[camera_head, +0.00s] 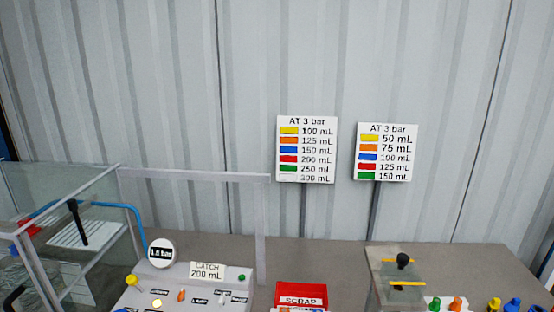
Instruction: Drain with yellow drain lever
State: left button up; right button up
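A yellow-knobbed lever (132,280) sticks up at the left of the grey control panel (175,277) at the bottom of the view. I cannot read its label, so I cannot tell if it is the drain lever. A round gauge (161,253) on the panel reads 1.8 bar. A sign (207,271) beside it reads CATCH 200 mL. An orange lever (181,295), a pale lever (222,298), a green knob (242,278) and a glowing yellowish button (157,303) are also on the panel. Neither of my grippers is in view.
A clear-walled enclosure (95,200) with a black-handled lever (78,222) stands left. A red scrap bin (302,291) sits right of the panel. Farther right are a clear box (396,278) and several coloured parts (512,304). Two charts (307,150) (386,152) stand behind.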

aim_at(132, 279)
jog(key=u, duration=1.5)
